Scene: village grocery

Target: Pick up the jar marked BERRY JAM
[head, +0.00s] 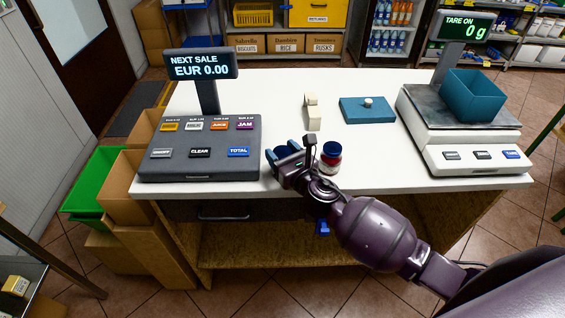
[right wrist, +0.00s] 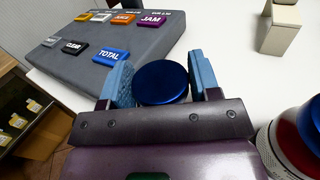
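My right gripper (head: 290,153) is low over the counter's front edge, its light-blue fingers spread. In the right wrist view, a round dark-blue lid (right wrist: 162,82) sits between the fingers (right wrist: 163,80), close to both; I see no clear grip on it. What is under this lid is hidden. A second jar (head: 331,157), with a blue lid and dark red contents, stands upright just right of the gripper. It also shows at the right edge of the right wrist view (right wrist: 302,145). I cannot read a BERRY JAM label on either. My left gripper is not in view.
A grey till (head: 200,165) with keys stands left of the gripper. A cream block-shaped object (head: 313,113) and a blue flat box with a knob (head: 367,110) lie behind. A scale (head: 455,135) with a blue bin (head: 473,96) stands right. The counter (head: 375,160) is clear between.

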